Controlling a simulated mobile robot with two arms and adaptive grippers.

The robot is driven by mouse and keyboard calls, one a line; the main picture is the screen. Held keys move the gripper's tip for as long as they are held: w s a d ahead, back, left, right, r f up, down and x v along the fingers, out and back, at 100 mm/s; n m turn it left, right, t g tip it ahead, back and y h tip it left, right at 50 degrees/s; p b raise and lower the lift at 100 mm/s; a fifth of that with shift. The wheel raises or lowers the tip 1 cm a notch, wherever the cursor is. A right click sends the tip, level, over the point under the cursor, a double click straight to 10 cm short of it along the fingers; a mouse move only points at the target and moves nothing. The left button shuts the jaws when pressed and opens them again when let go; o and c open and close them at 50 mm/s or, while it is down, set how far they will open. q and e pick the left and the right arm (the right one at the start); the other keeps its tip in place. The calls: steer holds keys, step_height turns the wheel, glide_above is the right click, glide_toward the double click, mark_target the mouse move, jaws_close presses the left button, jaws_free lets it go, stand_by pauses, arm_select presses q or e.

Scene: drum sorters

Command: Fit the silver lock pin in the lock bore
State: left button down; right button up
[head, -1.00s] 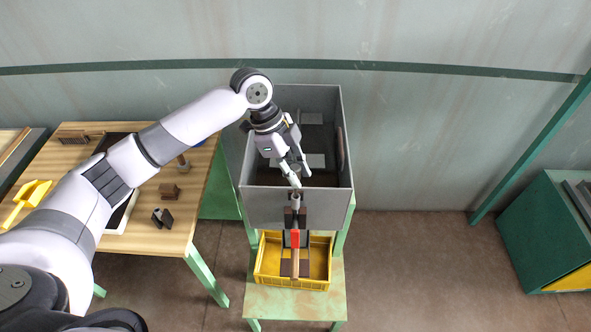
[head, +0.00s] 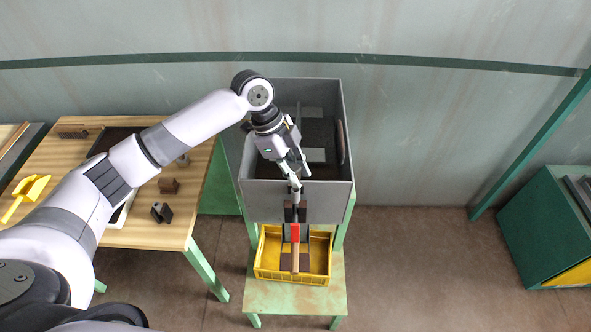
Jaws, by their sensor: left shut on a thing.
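My left gripper (head: 293,178) reaches over the front wall of the grey box. It is shut on the silver lock pin (head: 295,190), of which only a small light piece shows by the fingertips. The pin is at the box's front rim, just above the dark bracket (head: 289,212) on the front wall. The lock bore is not clearly visible at this size. I cannot tell whether the pin is in it or above it. My right gripper is not in view.
A red and wooden lever (head: 295,232) hangs below the bracket over a yellow crate (head: 265,271) on a green stand (head: 290,303). The grey box (head: 260,203) has high walls. A wooden table (head: 150,232) with small blocks is at left, a green cabinet (head: 530,225) at right.

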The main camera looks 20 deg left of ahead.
mark_target(298, 168)
arm_select(q)
steer(key=shift+f+b, duration=0.4)
steer(key=shift+f, duration=0.7)
steer(key=shift+r, duration=0.15)
steer(key=shift+r+p, duration=1.3)
steer(key=shift+p, duration=0.1)
steer(key=shift+r, duration=1.35)
steer(key=shift+f+b, duration=1.2)
steer(key=shift+f, duration=1.55)
steer(key=c, duration=1.6)
jaws_free()
steer(key=shift+s, duration=0.1)
steer(key=shift+o, duration=1.2)
steer(key=v, duration=1.2)
